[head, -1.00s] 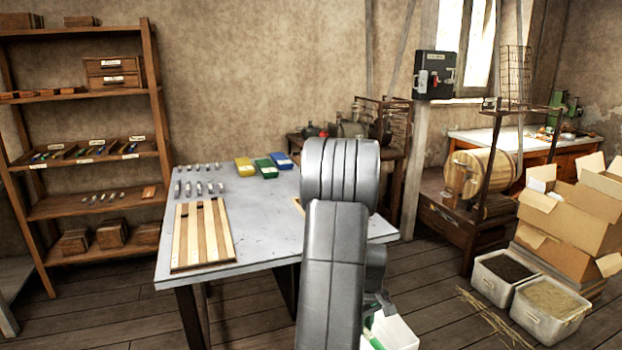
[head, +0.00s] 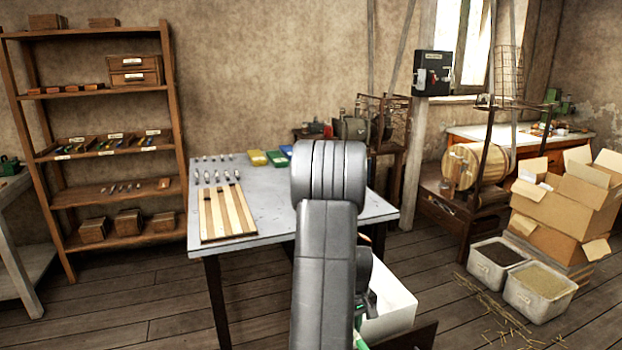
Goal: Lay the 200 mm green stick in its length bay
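In the head view a green piece (head: 359,342), seemingly the green stick, shows at the bottom edge beside my arm. Most of it is hidden, so its length and how it is held cannot be told. My gripper (head: 369,303) is almost wholly hidden behind my grey arm; its fingers do not show clearly. At the left, the wooden shelf unit (head: 178,120) has a tilted rack (head: 110,146) with labelled compartments and small coloured sticks. The labels are too small to read, so I cannot tell which is the 200 mm bay.
The grey table (head: 270,200) stands ahead, with a slatted wooden board (head: 228,213), small metal pieces and coloured boxes (head: 257,158). A white bin (head: 395,305) is beside my arm. Cartons (head: 555,210) and two tubs (head: 540,293) are at right. Floor before the shelf is clear.

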